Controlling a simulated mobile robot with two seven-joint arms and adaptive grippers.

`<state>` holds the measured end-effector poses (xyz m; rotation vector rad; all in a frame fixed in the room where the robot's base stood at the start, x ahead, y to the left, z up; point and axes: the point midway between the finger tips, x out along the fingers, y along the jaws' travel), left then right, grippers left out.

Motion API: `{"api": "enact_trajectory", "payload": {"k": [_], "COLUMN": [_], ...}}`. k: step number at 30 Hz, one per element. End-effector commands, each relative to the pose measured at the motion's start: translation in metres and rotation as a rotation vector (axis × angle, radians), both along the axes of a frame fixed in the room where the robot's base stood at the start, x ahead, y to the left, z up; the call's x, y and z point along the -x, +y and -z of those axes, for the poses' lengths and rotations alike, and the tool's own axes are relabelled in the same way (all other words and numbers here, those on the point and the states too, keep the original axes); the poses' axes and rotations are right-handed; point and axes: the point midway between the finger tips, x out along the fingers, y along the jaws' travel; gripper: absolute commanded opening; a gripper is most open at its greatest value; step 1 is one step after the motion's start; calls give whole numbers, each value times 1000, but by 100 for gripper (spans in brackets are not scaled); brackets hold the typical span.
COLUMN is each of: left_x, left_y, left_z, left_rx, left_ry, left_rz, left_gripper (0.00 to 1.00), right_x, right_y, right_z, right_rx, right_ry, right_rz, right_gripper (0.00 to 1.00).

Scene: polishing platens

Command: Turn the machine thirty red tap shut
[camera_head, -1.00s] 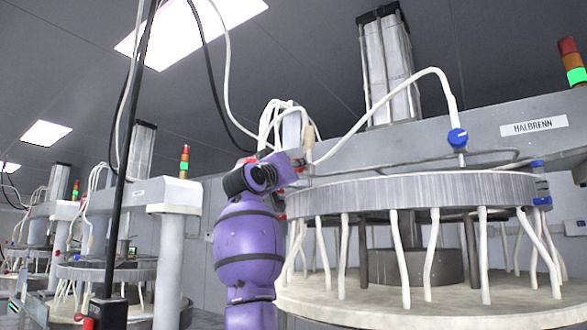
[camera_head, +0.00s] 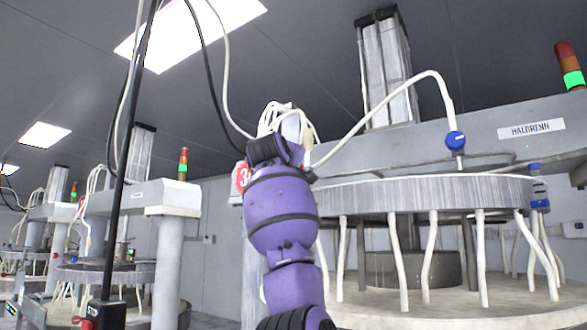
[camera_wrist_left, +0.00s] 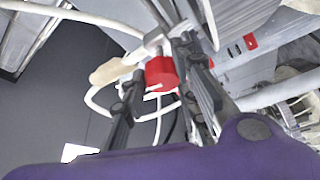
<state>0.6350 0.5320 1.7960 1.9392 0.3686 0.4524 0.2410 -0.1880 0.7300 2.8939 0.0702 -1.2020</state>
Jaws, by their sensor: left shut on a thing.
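The red tap (camera_wrist_left: 162,73) shows in the left wrist view as a short red cylinder beside white hoses. My left gripper (camera_wrist_left: 160,62) has its two dark fingers on either side of the tap and is shut on it. In the head view my purple left arm rises in front of the near machine, and its gripper and the tap are hidden behind the wrist. A red plate (camera_head: 243,176) with a white "3" shows on the machine, the rest of its number covered by my arm. My right gripper is not in view.
The near machine has a wide grey platen (camera_head: 420,192) with white hoses below and a blue tap (camera_head: 455,141) on its upper hose. A black post (camera_head: 122,180) and hanging cables stand left of my arm. More machines (camera_head: 160,195) stand further left.

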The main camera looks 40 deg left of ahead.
Motion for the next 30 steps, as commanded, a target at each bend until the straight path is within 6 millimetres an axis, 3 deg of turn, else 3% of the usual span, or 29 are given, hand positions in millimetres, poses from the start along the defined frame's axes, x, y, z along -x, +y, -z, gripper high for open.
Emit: {"api": "enact_trajectory", "payload": {"k": [1,3,26,27,30], "left_x": [4,5,8,8,8], "left_y": [-3,-3,-1,-1,-1], "left_z": [-10,-12,-15,-15,-15], "left_rx": [21,56,154,153,154], "left_ry": [-23,-29,-44,-45,-43], "left_rz": [4,4,3,3,2], "left_gripper": [2,2,2,29,40], "right_x": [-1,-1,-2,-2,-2], "right_y": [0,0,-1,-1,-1], "right_z": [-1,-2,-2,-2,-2], "right_rx": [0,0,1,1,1], "right_ry": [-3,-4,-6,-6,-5], "right_rz": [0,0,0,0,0], "right_gripper": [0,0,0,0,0]}}
